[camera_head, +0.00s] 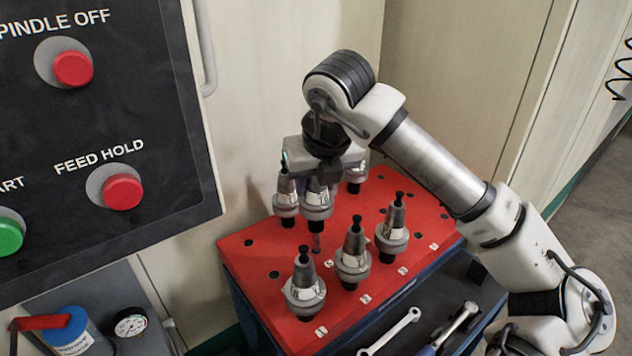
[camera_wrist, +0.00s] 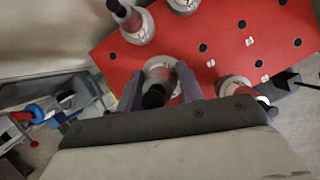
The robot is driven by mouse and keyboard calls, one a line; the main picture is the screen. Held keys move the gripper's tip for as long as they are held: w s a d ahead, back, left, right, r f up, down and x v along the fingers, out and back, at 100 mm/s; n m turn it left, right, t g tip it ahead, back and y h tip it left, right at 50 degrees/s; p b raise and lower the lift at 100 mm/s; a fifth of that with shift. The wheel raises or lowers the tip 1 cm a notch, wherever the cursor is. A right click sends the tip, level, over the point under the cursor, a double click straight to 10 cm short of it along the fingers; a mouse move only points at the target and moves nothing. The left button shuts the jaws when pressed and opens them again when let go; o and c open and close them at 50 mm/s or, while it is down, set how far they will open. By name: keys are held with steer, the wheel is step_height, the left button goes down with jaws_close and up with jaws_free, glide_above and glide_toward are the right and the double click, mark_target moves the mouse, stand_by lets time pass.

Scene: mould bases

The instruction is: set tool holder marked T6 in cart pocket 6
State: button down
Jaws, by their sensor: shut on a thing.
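My gripper (camera_head: 316,182) is shut on a grey tool holder (camera_head: 317,205) and holds it roughly upright above the red cart top (camera_head: 240,256). Empty dark pockets (camera_head: 274,274) show on the left part.
Three holders stand along the front row: left (camera_head: 305,288), middle (camera_head: 353,255) and right (camera_head: 392,232). Two more stand behind, one (camera_head: 285,197) close left of the held holder and one (camera_head: 357,178) behind my gripper. A control panel (camera_head: 170,165) rises at the left.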

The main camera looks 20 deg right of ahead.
mark_target(316, 205)
steer(key=shift+f+b, duration=0.8)
steer(key=shift+b, duration=0.5)
stand_by(0.6)
steer(key=shift+f+b, duration=0.85)
steer(key=shift+b, duration=0.05)
steer(key=shift+f+b, duration=0.85)
steer(key=shift+b, duration=0.05)
steer(key=shift+f, duration=0.1)
steer(key=shift+f+b, duration=0.55)
steer(key=shift+b, duration=0.2)
steer(key=c, duration=0.8)
jaws_free()
steer(key=shift+c, duration=0.2)
